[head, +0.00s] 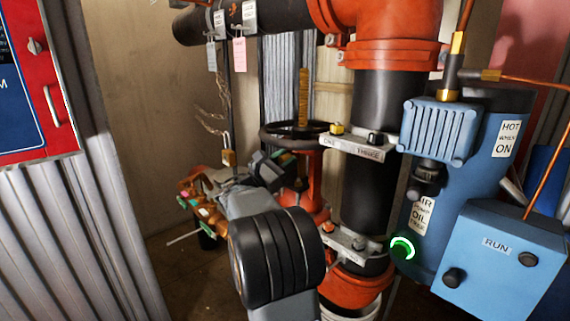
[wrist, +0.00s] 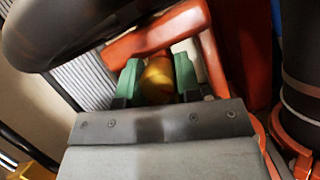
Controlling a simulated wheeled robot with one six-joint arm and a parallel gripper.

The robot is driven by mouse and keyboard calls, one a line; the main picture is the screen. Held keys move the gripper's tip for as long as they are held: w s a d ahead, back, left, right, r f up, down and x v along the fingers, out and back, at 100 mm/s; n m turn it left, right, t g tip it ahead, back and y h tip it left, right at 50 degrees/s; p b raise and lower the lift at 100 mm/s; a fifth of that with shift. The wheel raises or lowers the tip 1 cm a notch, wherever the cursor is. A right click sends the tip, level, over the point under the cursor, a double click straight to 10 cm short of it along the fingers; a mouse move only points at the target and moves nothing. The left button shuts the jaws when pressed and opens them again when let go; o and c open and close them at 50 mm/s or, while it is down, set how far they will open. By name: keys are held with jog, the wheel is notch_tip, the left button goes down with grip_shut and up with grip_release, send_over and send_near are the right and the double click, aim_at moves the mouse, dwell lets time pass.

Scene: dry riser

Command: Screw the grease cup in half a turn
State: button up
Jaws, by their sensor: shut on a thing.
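The grease cup (wrist: 158,82) is a rounded brass-coloured piece in the wrist view, in front of the red valve body (wrist: 160,38). My gripper (wrist: 157,74) is shut on it, with one green finger pad on each side. In the head view my gripper (head: 276,163) is just under the black handwheel (head: 268,135), beside the red valve yoke (head: 314,178). There my own arm and gripper hide the cup. The cup's thread and seat are out of sight.
The handwheel rim (wrist: 70,28) passes close above my gripper. A black pipe (head: 368,195) with clamps stands to the right, then a blue compressor unit (head: 440,130) with a RUN box (head: 497,262). Corrugated metal (head: 75,230) is at far left.

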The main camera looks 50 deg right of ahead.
jog(key=m+g+y, duration=0.1)
jog(key=m, duration=0.2)
jog(key=m+g, duration=0.1)
jog(key=m, duration=0.2)
jog(key=shift+m+g+y+b, duration=0.3)
jog(key=shift+g+y+b, duration=0.05)
jog(key=shift+g+y, duration=0.05)
jog(key=m+y, duration=0.1)
jog(key=m, duration=0.1)
jog(key=m+g, duration=0.1)
jog(key=m, duration=0.2)
jog(key=shift+y, duration=0.4)
jog(key=shift+m, duration=0.3)
jog(key=o, duration=0.9)
jog(key=p+v, duration=0.3)
jog(key=v, duration=1.1)
jog(key=shift+w+d, duration=0.1)
